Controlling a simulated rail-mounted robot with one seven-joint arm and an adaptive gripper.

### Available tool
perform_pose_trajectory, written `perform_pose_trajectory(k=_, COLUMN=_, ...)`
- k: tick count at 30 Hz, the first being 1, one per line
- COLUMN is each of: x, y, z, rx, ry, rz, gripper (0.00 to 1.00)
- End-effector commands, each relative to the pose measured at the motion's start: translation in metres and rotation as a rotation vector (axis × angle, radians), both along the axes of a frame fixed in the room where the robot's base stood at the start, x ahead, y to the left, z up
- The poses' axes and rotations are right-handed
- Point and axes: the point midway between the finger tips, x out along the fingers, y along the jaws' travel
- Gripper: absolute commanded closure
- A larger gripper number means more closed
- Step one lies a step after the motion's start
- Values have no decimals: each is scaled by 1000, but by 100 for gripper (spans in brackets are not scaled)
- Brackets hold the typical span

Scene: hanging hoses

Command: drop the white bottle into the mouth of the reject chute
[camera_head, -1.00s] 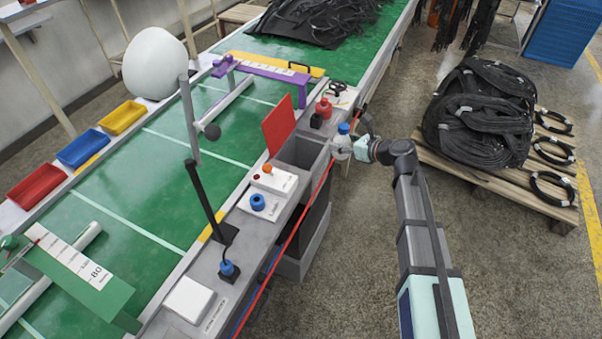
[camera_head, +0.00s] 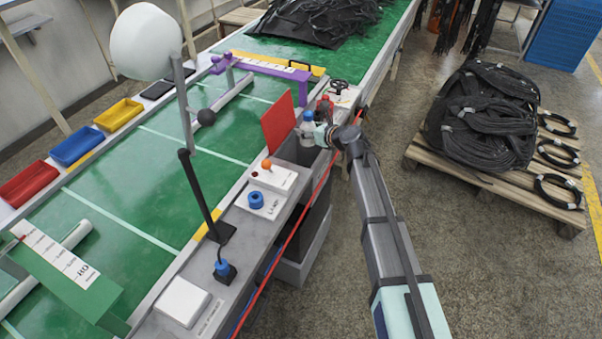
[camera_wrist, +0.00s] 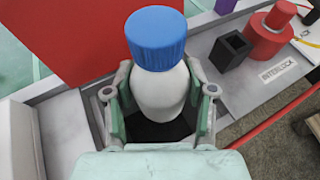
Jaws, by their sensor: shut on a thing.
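The white bottle (camera_wrist: 160,92) with a blue cap stands upright between the fingers of my gripper (camera_wrist: 158,115) in the wrist view. In the head view my gripper (camera_head: 318,134) is shut on the bottle (camera_head: 307,128), at the right of the red panel. In the wrist view a dark opening (camera_wrist: 158,131) shows beneath the bottle, partly hidden by the bottle and gripper. I cannot tell the exact height of the bottle above it.
The red panel (camera_head: 278,124) stands close by the bottle. A white box with an orange knob (camera_head: 273,176) is nearer. A red hose (camera_head: 290,240) runs along the edge.

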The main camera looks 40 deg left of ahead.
Motion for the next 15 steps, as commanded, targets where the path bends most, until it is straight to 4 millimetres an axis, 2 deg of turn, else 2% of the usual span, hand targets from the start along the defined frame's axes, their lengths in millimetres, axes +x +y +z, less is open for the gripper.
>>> perform_pose_trajectory(k=1, x=0, y=0, z=-12, rx=0, ry=0, rz=0, gripper=85)
perform_pose_trajectory(k=6, x=0, y=0, z=-25, rx=1, ry=0, rz=0, gripper=85)
perform_pose_trajectory(k=15, x=0, y=0, z=-26, rx=1, ry=0, rz=0, gripper=85)
